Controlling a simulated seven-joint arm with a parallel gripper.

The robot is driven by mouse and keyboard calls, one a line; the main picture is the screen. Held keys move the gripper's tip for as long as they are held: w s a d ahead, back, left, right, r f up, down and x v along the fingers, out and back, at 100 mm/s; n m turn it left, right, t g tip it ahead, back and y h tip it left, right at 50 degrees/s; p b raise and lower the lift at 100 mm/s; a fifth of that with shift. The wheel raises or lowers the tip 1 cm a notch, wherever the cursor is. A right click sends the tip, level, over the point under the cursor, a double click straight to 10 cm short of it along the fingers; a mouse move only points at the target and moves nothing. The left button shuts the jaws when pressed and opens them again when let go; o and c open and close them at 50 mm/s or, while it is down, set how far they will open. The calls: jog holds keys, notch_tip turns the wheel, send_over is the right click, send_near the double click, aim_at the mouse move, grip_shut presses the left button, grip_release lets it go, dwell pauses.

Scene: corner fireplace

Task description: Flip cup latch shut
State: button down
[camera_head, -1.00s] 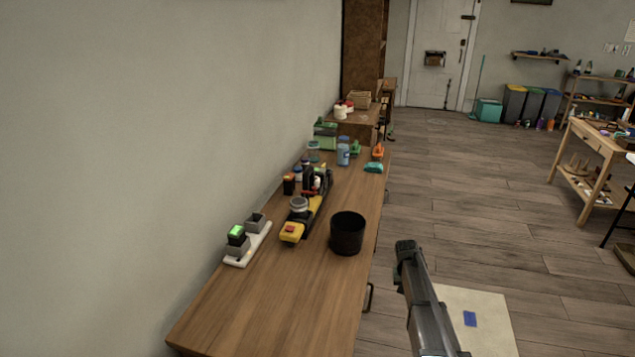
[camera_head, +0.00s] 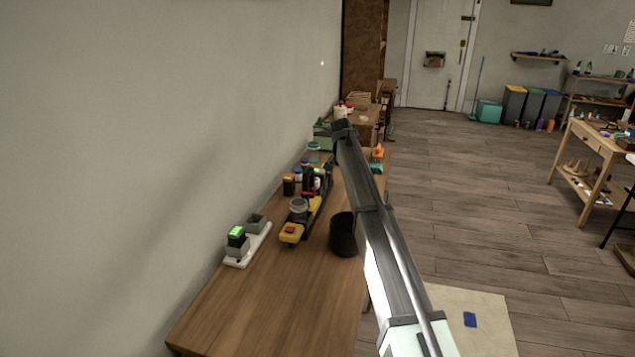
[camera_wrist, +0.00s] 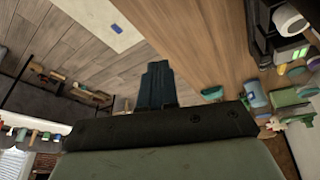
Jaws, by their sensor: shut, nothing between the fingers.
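My gripper (camera_head: 343,128) is raised over the far part of the wooden bench in the head view. In the wrist view its dark fingers (camera_wrist: 158,82) are together, with nothing between them. A yellow and black device (camera_head: 291,233) with a grey round cup-like part (camera_head: 298,206) sits on the bench, left of my arm and apart from it. A black cup (camera_head: 341,238) stands to its right, partly hidden behind my arm. I cannot make out a cup latch or its position.
A white strip (camera_head: 250,249) with grey blocks and a green-lit block (camera_head: 236,232) lies near the wall. Several jars and small items crowd the bench's far part, partly behind my arm. The near bench top (camera_head: 270,310) is clear. The wall (camera_head: 150,150) borders its left side.

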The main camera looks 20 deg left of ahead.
jog(key=s+a+r+m, duration=0.2)
jog(key=a+r, duration=0.6)
jog(key=a, duration=0.4)
jog(key=shift+s+m, duration=0.15)
jog(key=shift+m, duration=0.55)
jog(key=shift+a+f, duration=0.1)
notch_tip(320, 180, down, 10)
jog(key=shift+f, duration=0.15)
jog(key=shift+s+a, duration=0.1)
jog(key=shift+s+m+g, duration=0.15)
jog(key=shift+m+g, duration=0.15)
jog(key=shift+m, duration=0.3)
